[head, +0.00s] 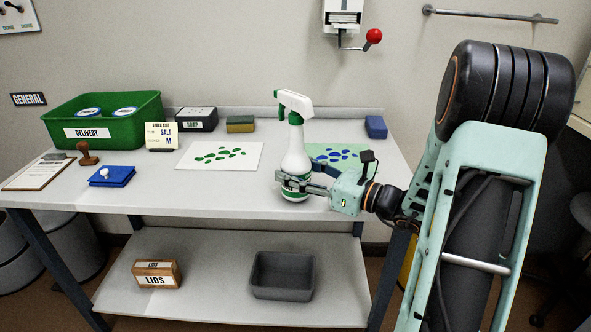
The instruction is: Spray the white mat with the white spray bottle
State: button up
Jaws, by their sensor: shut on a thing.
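The white spray bottle (296,152) has a green-and-white trigger head and a green band near its base. It stands upright at the front right of the bench, its nozzle pointing left and back. My gripper (290,181) is shut around its lower body, coming from the right. Whether the base touches the bench top is hard to tell. The white mat (240,147) with green spots lies flat on the bench, left of the bottle and apart from it. A green mat (322,150) with blue spots lies behind and right of the bottle, partly hidden by it and my gripper.
A green delivery bin (140,129), a soap box (208,121), a sponge (240,124) and a blue block (376,127) stand along the back. A stock card (160,136), stamp (87,155), blue pad (112,178) and clipboard (40,173) are left. The front middle is clear.

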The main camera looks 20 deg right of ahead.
jog(key=shift+f, duration=0.3)
dwell(0.6)
jog(key=o, duration=1.7)
jog(key=shift+c, duration=0.2)
jog(key=shift+o, duration=0.8)
jog(key=shift+f, duration=0.15)
